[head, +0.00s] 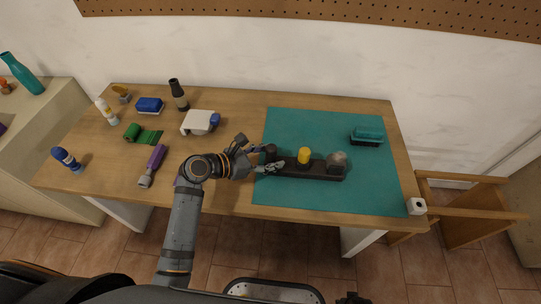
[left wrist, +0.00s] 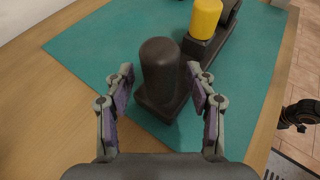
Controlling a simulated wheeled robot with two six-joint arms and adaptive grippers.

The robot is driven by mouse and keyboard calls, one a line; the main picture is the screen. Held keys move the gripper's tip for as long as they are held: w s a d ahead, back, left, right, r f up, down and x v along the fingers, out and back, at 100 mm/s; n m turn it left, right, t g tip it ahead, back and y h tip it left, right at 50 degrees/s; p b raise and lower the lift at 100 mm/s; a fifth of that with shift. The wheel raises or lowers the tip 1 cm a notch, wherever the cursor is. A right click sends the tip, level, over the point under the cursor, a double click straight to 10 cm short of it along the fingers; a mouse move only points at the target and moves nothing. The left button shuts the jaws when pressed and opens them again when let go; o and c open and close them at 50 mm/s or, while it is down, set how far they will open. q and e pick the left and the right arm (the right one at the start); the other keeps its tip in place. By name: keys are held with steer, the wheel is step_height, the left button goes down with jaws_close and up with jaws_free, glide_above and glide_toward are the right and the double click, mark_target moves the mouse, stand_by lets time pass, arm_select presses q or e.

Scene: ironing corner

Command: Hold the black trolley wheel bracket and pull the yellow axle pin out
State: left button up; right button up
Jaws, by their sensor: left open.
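The black trolley wheel bracket (head: 318,171) lies on the teal mat. The yellow axle pin (head: 304,155) stands upright in its middle. A grey wheel-like piece (head: 338,158) is at the bracket's right end, and a dark upright post (head: 270,150) is at its left end. My left gripper (head: 266,158) is at that left end. In the left wrist view, its fingers (left wrist: 160,88) are open, one on each side of the post (left wrist: 160,70), with gaps visible. The yellow pin (left wrist: 205,18) is beyond the post. A dark part at the head view's bottom edge may be my right gripper; its jaws cannot be made out.
The teal mat (head: 380,185) is bare around the bracket. A teal-topped brush (head: 367,136) lies at its back right. A wooden chair (head: 468,212) stands at right.

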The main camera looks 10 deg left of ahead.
arm_select(q)
steer(key=shift+w+d, duration=0.15)
steer(key=shift+d, duration=0.05)
jaws_close()
steer(key=shift+c, duration=1.7)
jaws_free()
jaws_close()
